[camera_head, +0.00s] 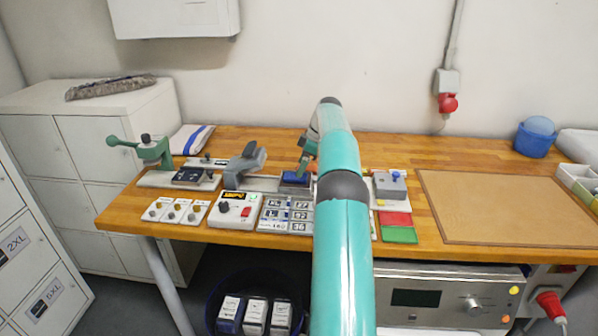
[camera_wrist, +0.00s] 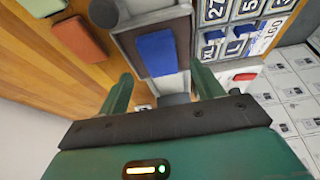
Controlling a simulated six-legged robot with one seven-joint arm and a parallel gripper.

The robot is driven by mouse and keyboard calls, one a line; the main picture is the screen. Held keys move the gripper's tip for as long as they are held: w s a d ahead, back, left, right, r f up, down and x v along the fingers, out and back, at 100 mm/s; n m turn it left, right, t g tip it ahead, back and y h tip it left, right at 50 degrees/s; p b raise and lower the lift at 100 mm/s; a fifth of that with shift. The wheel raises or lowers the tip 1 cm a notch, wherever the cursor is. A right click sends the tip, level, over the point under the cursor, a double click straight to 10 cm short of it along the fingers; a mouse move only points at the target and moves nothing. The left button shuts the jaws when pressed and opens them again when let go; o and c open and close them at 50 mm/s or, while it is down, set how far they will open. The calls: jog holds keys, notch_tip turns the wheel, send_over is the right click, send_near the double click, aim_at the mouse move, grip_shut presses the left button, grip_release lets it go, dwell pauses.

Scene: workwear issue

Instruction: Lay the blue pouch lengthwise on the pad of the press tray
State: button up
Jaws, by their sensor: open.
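The blue pouch (camera_wrist: 157,54) lies flat on the dark pad (camera_wrist: 127,42) of the grey press tray in the wrist view. Its long side runs about along the pad's length. In the head view the blue pouch (camera_head: 296,177) shows just left of my arm. My gripper (camera_wrist: 162,82) is open, with one green finger on each side of the near end of the tray and nothing held between them. In the head view my gripper (camera_head: 306,158) is over the pouch, partly hidden by my arm. I cannot tell its exact height above the pouch.
A grey press head (camera_head: 246,162) stands left of the pouch, above a white control box (camera_head: 233,212). A green lever press (camera_head: 150,152) is further left. Number tiles (camera_head: 286,214) lie in front. Red (camera_head: 395,219) and green (camera_head: 399,235) pads lie right. A brown board (camera_head: 510,207) is bare.

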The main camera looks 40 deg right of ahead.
jog(key=shift+v, duration=1.9)
jog(key=s+a+r+m+h, duration=0.1)
jog(key=a+r, duration=0.4)
jog(key=a, duration=0.6)
jog(key=a+r+m, duration=0.1)
jog(key=a+r, duration=0.4)
jog(key=a, duration=0.5)
jog(key=s+a+r+m+h, duration=0.1)
jog(key=a+r+m, duration=0.1)
jog(key=a+r, duration=0.65)
jog(key=s+a+f+m, duration=0.2)
jog(key=s+a+f, duration=0.2)
jog(key=s+a, duration=1)
jog(key=s+a+f+m+t, duration=0.1)
jog(key=s+a+f+t, duration=0.1)
jog(key=s+a+f, duration=0.6)
jog(key=s, duration=0.3)
jog(key=shift+s+m+h, duration=0.4)
